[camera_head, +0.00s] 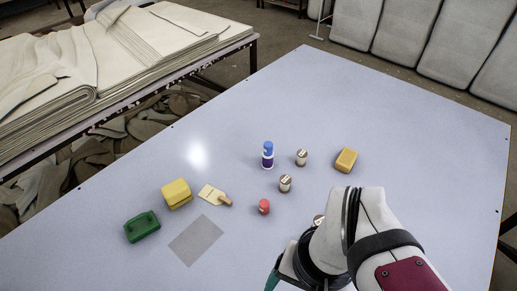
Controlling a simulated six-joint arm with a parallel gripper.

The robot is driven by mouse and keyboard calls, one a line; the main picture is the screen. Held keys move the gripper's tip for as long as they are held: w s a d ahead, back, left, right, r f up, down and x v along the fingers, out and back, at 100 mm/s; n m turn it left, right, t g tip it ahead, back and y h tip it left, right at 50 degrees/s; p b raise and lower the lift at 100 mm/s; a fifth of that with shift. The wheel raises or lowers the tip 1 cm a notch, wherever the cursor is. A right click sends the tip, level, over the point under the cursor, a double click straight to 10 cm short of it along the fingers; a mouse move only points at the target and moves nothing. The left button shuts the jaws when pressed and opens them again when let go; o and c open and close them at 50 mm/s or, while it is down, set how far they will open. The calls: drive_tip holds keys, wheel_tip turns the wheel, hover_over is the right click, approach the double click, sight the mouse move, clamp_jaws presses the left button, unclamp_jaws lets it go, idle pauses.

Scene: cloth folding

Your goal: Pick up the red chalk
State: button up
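The red chalk (264,207) is a small red piece on the grey-blue table, near the middle of the view. It stands just left of my arm and right of a grey flat patch. My gripper (277,284) is at the bottom edge, below and slightly right of the red chalk, apart from it. Only a dark teal part of the gripper shows; its fingertips are cut off by the frame, so I cannot tell whether it is open or shut.
Several items stand around the chalk: spools (285,183), a blue-capped bottle (267,155), a wooden-handled tool (212,195), yellow blocks (176,193) and a green block (142,226). Another spool is partly hidden by my arm. The table's (400,130) back and right are mostly clear.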

sight(273, 208)
idle(0.3)
drive_tip(key=w+f+n+g+h, duration=0.25)
drive_tip(key=w+n+h, duration=0.55)
drive_tip(key=w+n, duration=0.6)
drive_tip(key=w+a+f+n+t+h, duration=0.1)
drive_tip(key=w+a+f+n+h, duration=0.1)
drive_tip(key=w+a+f+n, duration=0.1)
drive_tip(key=w+a+f+n+t+h, duration=0.2)
drive_tip(key=w+a+f+n, duration=0.2)
drive_tip(key=a+f+n, duration=0.1)
drive_tip(key=w+a+f+n+t+h, duration=0.2)
drive_tip(key=w+a+f+n+h, duration=0.1)
drive_tip(key=w+a+f+n, duration=0.1)
drive_tip(key=shift+a+f+t, duration=0.2)
drive_tip(key=shift+f+t, duration=0.05)
drive_tip(key=shift+f, duration=0.6)
drive_tip(key=x, duration=1)
drive_tip(key=w+x, duration=0.1)
drive_tip(key=x, duration=0.4)
drive_tip(key=shift+a, duration=0.1)
drive_tip(key=shift+w+d, duration=0.1)
drive_tip(key=shift+d, duration=0.2)
clamp_jaws()
